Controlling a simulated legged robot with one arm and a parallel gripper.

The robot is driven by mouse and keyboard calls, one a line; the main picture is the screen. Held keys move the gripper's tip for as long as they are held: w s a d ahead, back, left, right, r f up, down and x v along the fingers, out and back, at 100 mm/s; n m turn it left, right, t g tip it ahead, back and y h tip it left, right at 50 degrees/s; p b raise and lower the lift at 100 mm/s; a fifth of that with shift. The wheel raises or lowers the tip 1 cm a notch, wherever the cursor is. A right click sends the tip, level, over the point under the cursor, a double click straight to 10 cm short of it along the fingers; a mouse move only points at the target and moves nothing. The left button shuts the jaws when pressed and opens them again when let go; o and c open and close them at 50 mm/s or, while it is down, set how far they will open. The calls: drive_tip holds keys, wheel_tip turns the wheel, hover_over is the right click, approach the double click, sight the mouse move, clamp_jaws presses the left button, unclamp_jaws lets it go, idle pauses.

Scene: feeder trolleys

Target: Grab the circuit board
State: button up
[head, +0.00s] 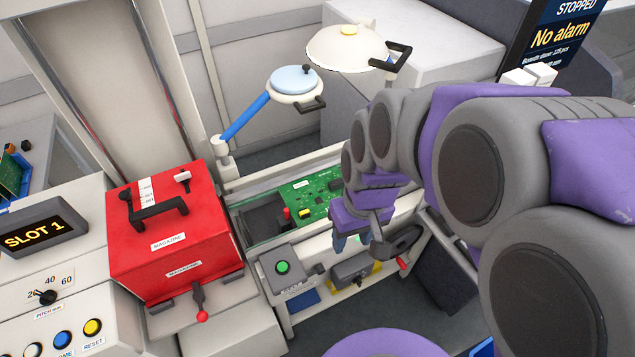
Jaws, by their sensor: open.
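The green circuit board (302,186) lies flat in a rail-like tray at the middle of the head view, with small parts and a white label on it. My arm hides its right end. My gripper (357,240) points down at the right, in front of the board in the picture. The jaws are open, with nothing seen between them. I cannot tell how far the gripper is from the board.
A red magazine box (172,240) stands left of the board. A control box with a green button (283,267) is in front. A blue-armed lamp (292,84) and a cream lamp (347,48) hang behind. A "SLOT 1" display (36,233) is far left.

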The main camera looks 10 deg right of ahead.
drive_tip(key=o, duration=0.6)
drive_tip(key=w+f, duration=0.1)
drive_tip(key=w, duration=0.3)
drive_tip(key=w+d+f+t, duration=0.1)
drive_tip(key=w, duration=0.4)
drive_tip(key=w+d+f+n+t+p, duration=0.1)
drive_tip(key=w, duration=0.4)
drive_tip(key=shift+w+d+y, duration=0.25)
drive_tip(key=shift+y, duration=0.15)
drive_tip(key=w+d+f, duration=0.1)
drive_tip(key=w+d, duration=0.1)
drive_tip(key=w, duration=0.2)
drive_tip(key=w+d+f+t, duration=0.1)
drive_tip(key=w+d+f, duration=0.1)
drive_tip(key=w, duration=0.2)
drive_tip(key=w+d+f+t+p, duration=0.1)
drive_tip(key=w+d+f, duration=0.1)
drive_tip(key=w, duration=0.2)
drive_tip(key=shift+d+f, duration=0.1)
drive_tip(key=b, duration=0.1)
hover_over(338, 183)
drive_tip(key=s, duration=0.2)
drive_tip(key=f, duration=1.1)
drive_tip(key=shift+w+d+f, duration=0.2)
drive_tip(key=shift+d, duration=0.05)
drive_tip(key=shift+s+b+x, duration=0.2)
drive_tip(key=shift+b+x, duration=0.3)
drive_tip(key=shift+x, duration=2.05)
